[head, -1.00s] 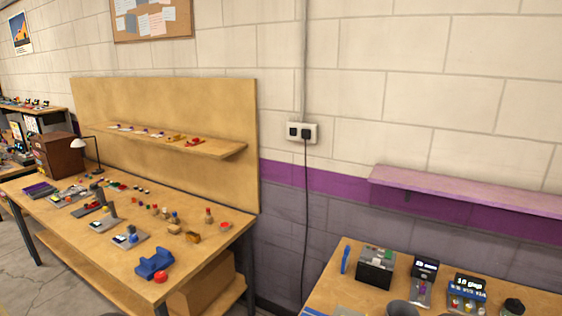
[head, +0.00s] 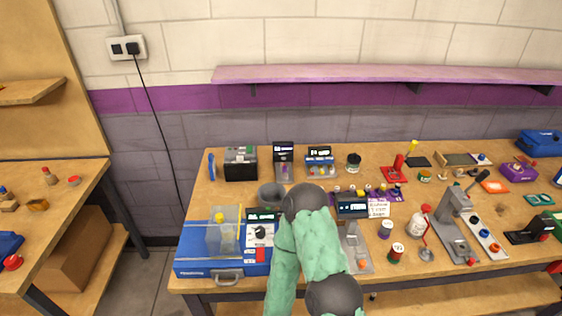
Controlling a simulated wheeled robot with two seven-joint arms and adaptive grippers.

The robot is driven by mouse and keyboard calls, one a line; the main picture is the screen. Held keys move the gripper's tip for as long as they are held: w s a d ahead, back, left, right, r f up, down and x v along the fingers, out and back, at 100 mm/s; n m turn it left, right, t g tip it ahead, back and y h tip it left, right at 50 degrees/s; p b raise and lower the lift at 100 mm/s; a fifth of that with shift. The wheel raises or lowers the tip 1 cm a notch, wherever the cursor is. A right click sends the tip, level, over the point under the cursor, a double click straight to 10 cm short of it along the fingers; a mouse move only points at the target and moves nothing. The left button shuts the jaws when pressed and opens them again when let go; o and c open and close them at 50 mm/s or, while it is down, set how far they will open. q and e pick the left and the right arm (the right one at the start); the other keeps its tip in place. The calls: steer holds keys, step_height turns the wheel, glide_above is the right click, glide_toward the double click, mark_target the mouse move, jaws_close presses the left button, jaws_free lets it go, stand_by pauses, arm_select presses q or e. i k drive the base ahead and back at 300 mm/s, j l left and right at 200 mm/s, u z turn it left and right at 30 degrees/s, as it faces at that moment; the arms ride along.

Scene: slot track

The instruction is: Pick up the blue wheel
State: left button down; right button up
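I cannot make out a blue wheel for sure. A small blue round thing (head: 484,233) sits on a light strip beside a grey press at the right of the bench, too small to identify. One of my arms, green with dark joints, rises from the bottom middle and covers part of the bench. No gripper fingers show in the head view.
A wooden bench (head: 400,268) crowded with small items stands ahead. A blue case (head: 195,250) lies at its front left, a grey press (head: 455,225) stands at its right. A purple shelf (head: 330,75) hangs above. Another wooden table (head: 75,190) stands left, with a floor gap between.

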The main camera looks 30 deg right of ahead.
mark_target(395, 192)
steer(key=z, duration=2.1)
steer(key=i+l, duration=0.15)
steer(key=l, duration=0.25)
steer(key=i+l, duration=0.2)
steer(key=l, duration=0.2)
steer(key=i+l+u, duration=0.15)
steer(key=l+u, duration=0.9)
steer(key=l, duration=0.15)
steer(key=i+l, duration=0.05)
